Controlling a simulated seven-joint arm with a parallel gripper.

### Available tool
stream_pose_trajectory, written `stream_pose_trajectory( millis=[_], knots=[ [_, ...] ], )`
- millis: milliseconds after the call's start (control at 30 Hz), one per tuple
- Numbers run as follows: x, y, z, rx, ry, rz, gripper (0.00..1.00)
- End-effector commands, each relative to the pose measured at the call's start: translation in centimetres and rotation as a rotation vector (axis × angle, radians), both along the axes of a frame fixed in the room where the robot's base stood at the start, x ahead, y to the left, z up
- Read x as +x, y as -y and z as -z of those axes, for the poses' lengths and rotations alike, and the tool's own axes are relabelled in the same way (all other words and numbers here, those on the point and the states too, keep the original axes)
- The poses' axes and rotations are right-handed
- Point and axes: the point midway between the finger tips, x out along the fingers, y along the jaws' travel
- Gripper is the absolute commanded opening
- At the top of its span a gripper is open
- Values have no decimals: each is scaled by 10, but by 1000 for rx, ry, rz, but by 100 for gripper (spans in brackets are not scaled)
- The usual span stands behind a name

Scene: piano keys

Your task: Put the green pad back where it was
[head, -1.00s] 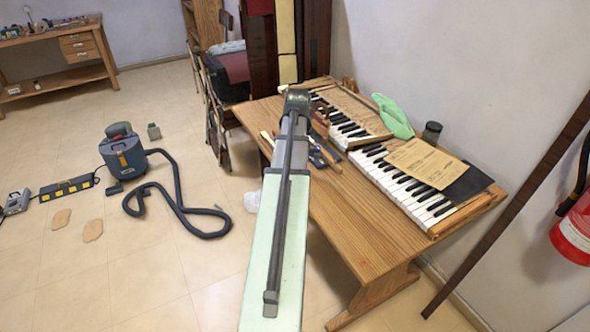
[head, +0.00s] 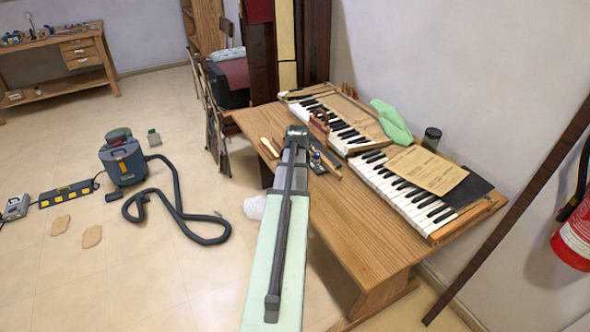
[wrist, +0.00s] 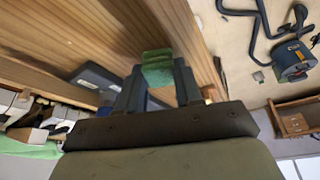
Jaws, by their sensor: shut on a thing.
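The green pad (wrist: 158,68) is a small green block, seen in the wrist view between the two dark fingers of my gripper (wrist: 158,80). My gripper is shut on it, with the wooden tabletop (wrist: 100,25) beyond. In the head view my own arm hides the gripper and the pad; the arm's end is over the left part of the table (head: 350,235), left of the piano keyboard (head: 408,198). I cannot tell whether the pad touches the tabletop.
Small tools and a dark blue item (head: 317,160) lie near my arm's end. A pale green cloth-like thing (head: 391,120), brown sheets (head: 428,170) and a dark jar (head: 431,138) are by the keyboard. The table's front right is bare. A vacuum cleaner (head: 123,162) stands on the floor.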

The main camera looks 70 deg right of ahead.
Motion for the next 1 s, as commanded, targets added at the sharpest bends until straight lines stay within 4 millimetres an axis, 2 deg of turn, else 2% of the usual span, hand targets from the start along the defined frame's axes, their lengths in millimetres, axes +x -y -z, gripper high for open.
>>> stream_pose_trajectory(
  millis=[67, 467, 500, 700, 767, 1000],
  knots=[
    [0, 0, 5, 1, 0, 0, 11],
    [0, 0, 8, -1, 0, 0, 11],
    [0, 0, 8, -1, 0, 0, 38],
    [0, 0, 8, -1, 0, 0, 57],
    [0, 0, 8, -1, 0, 0, 60],
    [0, 0, 7, -1, 0, 0, 60]
  ],
)
